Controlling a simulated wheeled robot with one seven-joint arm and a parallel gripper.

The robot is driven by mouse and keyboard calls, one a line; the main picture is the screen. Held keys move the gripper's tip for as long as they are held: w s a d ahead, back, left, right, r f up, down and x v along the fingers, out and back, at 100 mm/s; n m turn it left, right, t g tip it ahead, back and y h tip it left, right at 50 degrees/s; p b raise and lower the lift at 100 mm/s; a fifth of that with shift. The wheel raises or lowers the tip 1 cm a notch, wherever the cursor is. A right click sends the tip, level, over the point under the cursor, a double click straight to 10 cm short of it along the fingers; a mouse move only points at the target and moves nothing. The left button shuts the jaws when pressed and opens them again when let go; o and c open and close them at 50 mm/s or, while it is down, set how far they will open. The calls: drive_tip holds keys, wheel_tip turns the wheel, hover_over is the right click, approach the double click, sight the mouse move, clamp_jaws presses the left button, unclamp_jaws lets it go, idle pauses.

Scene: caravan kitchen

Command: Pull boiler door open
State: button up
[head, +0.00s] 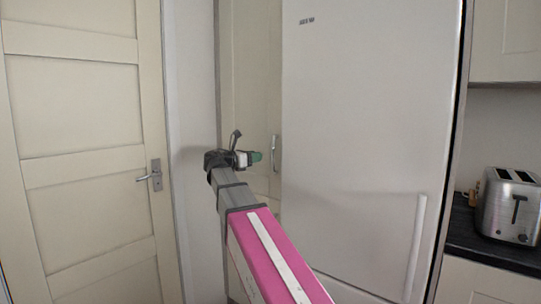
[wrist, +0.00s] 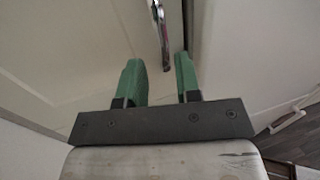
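The boiler door appears to be the tall narrow cream door (head: 250,60) left of the white fridge. Its upright metal handle (head: 275,153) is near its right edge. In the wrist view the door (wrist: 75,45) fills the upper left, and the lower part of the handle (wrist: 162,38) shows. My gripper (head: 257,156) is at about handle height, just left of it in the head view. In the wrist view my gripper (wrist: 158,60) is open, and the handle's lower end appears between its green fingertips. I cannot tell how deep the handle sits between them. The door looks shut.
The white fridge (head: 365,130) stands right beside the door, with its own handle (head: 416,245) low on its right side. A cream room door (head: 85,135) is on the left. A toaster (head: 510,205) stands on the dark counter (head: 485,243) at the right.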

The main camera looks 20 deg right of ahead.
drive_tip(key=x, duration=0.9)
drive_tip(key=shift+d+f, duration=0.1)
drive_tip(key=shift+d, duration=0.05)
clamp_jaws()
